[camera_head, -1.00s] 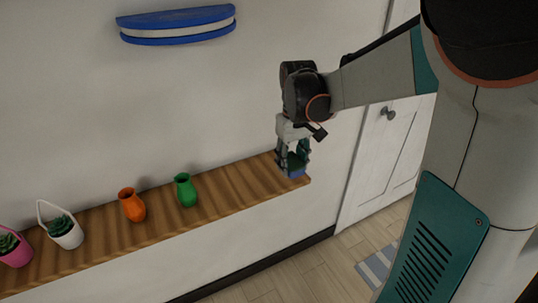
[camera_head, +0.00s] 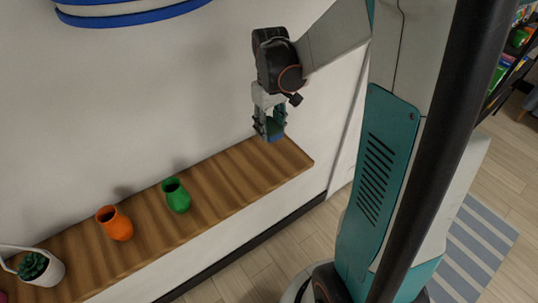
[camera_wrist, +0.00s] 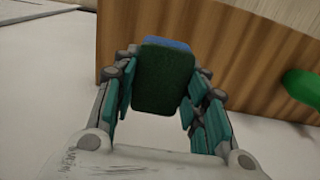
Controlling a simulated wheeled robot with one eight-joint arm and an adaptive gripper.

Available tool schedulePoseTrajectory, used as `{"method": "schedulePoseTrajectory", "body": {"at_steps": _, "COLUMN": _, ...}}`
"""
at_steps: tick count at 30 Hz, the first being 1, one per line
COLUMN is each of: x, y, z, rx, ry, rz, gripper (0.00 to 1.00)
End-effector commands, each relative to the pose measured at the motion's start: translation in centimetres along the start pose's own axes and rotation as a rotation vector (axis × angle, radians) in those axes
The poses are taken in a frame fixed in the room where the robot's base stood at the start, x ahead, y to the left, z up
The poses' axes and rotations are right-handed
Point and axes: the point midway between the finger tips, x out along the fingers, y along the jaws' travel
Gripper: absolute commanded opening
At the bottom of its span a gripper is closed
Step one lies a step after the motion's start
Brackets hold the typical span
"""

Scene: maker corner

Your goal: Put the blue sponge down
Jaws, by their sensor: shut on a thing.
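My gripper (camera_head: 270,130) is at the right end of the wooden shelf (camera_head: 235,165) in the head view, pointing down. It is shut on the blue sponge (camera_head: 271,130), mostly hidden by the fingers there. In the wrist view the sponge shows a dark green face (camera_wrist: 165,78) and a blue strip (camera_wrist: 167,44) between the teal fingers. The shelf's wood grain (camera_wrist: 230,50) lies beyond it. I cannot tell whether the sponge touches the shelf or hangs just above it.
A blue and white wall piece (camera_head: 130,12) hangs above.

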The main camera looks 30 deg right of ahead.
Motion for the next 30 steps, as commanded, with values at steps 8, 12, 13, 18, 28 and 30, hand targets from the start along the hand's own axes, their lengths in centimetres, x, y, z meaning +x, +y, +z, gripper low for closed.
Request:
{"method": "schedulePoseTrajectory", "body": {"at_steps": 8, "x": 6.5, "y": 0.0, "z": 0.0, "rx": 0.0, "ry": 0.0, "rz": 0.0, "gripper": 0.14}}
{"method": "schedulePoseTrajectory", "body": {"at_steps": 12, "x": 8.0, "y": 0.0, "z": 0.0, "rx": 0.0, "ry": 0.0, "rz": 0.0, "gripper": 0.14}}
{"method": "schedulePoseTrajectory", "body": {"at_steps": 13, "x": 8.2, "y": 0.0, "z": 0.0, "rx": 0.0, "ry": 0.0, "rz": 0.0, "gripper": 0.14}}
{"method": "schedulePoseTrajectory", "body": {"at_steps": 18, "x": 9.2, "y": 0.0, "z": 0.0, "rx": 0.0, "ry": 0.0, "rz": 0.0, "gripper": 0.14}}
{"method": "schedulePoseTrajectory", "body": {"at_steps": 28, "x": 12.2, "y": 0.0, "z": 0.0, "rx": 0.0, "ry": 0.0, "rz": 0.0, "gripper": 0.14}}
{"method": "schedulePoseTrajectory", "body": {"at_steps": 30, "x": 12.1, "y": 0.0, "z": 0.0, "rx": 0.0, "ry": 0.0, "rz": 0.0, "gripper": 0.14}}
